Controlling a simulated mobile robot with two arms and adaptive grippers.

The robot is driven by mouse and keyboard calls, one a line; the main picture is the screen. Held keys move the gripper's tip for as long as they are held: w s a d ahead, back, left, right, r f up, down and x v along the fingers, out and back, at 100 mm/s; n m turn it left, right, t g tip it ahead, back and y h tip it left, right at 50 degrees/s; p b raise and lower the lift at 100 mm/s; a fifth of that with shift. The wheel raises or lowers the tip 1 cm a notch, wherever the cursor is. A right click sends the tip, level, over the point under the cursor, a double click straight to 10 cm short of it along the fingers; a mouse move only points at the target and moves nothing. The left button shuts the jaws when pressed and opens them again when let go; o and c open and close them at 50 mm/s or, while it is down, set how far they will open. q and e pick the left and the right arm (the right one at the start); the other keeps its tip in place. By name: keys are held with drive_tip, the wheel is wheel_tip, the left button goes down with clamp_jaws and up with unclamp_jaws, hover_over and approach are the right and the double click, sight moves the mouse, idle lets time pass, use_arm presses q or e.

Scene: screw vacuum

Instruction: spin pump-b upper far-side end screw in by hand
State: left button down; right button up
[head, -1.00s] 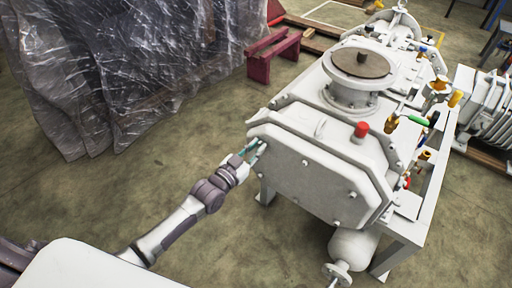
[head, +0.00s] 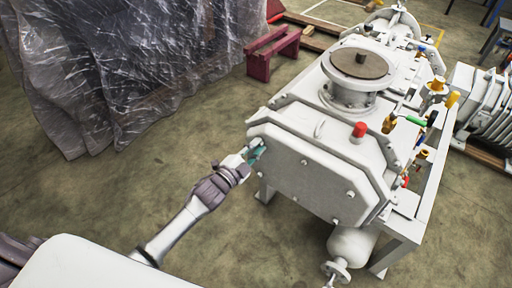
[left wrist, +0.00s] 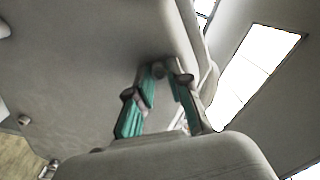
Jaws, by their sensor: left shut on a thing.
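The white pump (head: 310,180) stands on a frame, with its flat end plate facing me. My left gripper (head: 257,148) is at the upper left corner of that plate. In the left wrist view the two teal-padded fingers (left wrist: 168,72) converge at the plate surface (left wrist: 90,60). They are shut on a small screw head at the plate, which the fingertips mostly hide. How far the screw stands out from the plate cannot be told. My right gripper is in neither view.
Other screw heads show on the end plate, one at its middle right (head: 350,194). A red cap (head: 360,130) stands on top. A round flange (head: 358,65) is behind. Plastic sheeting (head: 120,60) hangs at left. Bare floor lies around my left arm.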

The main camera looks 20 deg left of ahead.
use_arm(q)
drive_tip(key=m, duration=0.3)
drive_tip(key=m+b, duration=0.1)
drive_tip(key=m, duration=0.1)
drive_tip(key=shift+f+m, duration=0.25)
drive_tip(key=shift+m, duration=0.05)
drive_tip(key=shift+m+b, duration=0.7)
drive_tip(key=shift+m, duration=1.2)
drive_tip(key=shift+s, duration=0.1)
drive_tip(key=c, duration=1.3)
unclamp_jaws()
drive_tip(key=shift+o, duration=1.1)
drive_tip(key=shift+r, duration=0.1)
